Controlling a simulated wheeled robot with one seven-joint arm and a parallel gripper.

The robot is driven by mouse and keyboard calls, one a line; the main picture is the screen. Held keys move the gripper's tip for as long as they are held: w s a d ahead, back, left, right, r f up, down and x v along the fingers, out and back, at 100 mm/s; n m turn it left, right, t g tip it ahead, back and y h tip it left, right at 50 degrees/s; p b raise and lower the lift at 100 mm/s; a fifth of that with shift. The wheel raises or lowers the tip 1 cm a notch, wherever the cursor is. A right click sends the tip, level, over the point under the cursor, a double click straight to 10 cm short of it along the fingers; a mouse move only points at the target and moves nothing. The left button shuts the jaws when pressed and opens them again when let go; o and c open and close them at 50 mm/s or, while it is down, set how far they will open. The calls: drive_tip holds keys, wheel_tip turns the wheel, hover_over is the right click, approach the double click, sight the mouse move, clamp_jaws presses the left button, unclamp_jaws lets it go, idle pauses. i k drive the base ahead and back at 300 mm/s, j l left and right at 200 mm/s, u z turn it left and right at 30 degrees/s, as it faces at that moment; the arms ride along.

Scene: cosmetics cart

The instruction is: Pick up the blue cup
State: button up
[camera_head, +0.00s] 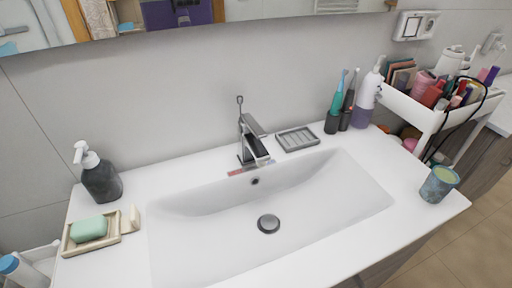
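The blue cup (438,186) stands upright on the right end of the white sink counter, close to the counter's edge. It is blue-grey, and its top looks yellowish-green. Nothing hides it from the head view. My gripper is not in view.
The white counter (235,165) has a wide basin (330,205) and a faucet (250,140). Electric toothbrushes (340,105) and a white-purple bottle (367,98) stand at the back right. A full cosmetics cart (428,118) is beside them. A dark soap dispenser (101,178) is at left. Room around the cup is clear.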

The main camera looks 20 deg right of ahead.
sight(437, 186)
drive_tip(key=z, duration=1.35)
drive_tip(key=k+z, duration=0.4)
drive_tip(key=k, duration=0.35)
drive_tip(key=i+j, duration=0.2)
drive_tip(key=i, duration=0.1)
